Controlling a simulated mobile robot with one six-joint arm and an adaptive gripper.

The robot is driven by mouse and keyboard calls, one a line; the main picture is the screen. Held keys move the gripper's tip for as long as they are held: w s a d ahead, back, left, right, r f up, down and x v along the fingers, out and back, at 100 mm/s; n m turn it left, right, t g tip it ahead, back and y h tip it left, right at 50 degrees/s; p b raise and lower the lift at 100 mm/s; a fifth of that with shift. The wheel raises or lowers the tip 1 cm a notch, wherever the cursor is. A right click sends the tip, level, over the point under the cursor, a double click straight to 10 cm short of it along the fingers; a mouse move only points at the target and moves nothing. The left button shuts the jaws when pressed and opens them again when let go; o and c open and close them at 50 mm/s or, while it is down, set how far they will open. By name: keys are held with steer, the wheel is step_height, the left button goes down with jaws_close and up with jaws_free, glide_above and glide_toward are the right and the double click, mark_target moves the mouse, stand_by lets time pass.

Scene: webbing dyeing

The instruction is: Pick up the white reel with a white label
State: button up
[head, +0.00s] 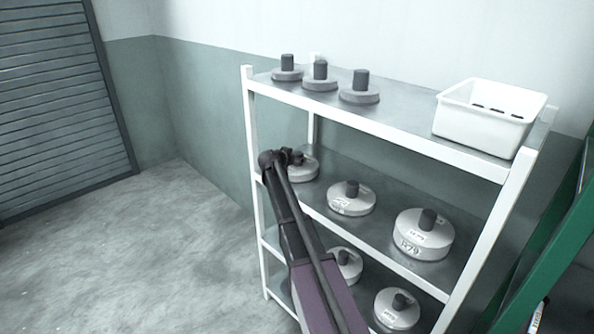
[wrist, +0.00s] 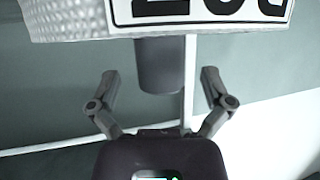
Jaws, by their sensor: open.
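A white reel (head: 304,170) with a dark hub sits at the left end of the middle shelf. In the wrist view a white reel (wrist: 75,25) fills the top edge, with a white label (wrist: 200,10) bearing large black characters, upside down and cut off. Its dark cylindrical hub (wrist: 160,66) points down in the picture, between my fingers. My gripper (head: 284,157) is beside the left reel and partly hides it. In the wrist view my gripper (wrist: 158,80) is open, with one finger on each side of the hub and a visible gap to both.
Two more labelled white reels (head: 351,203) (head: 415,240) stand along the middle shelf. Others (head: 396,315) are on the lower shelf. Three grey reels (head: 360,96) and a white bin (head: 485,124) are on top. White rack posts (head: 254,150) and shelf edges are close to my arm.

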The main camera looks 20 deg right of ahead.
mark_target(298, 152)
steer(key=shift+x, duration=0.95)
jaws_close()
steer(key=shift+r, duration=0.15)
step_height(298, 152, up, 4)
steer(key=p, duration=0.3)
steer(key=s+a+p, duration=0.1)
steer(key=s+a, duration=0.7)
steer(key=s, duration=0.5)
steer(key=shift+s+a+r+p, duration=0.25)
steer(key=shift+a+r+p, duration=0.05)
steer(key=shift+r+p, duration=0.05)
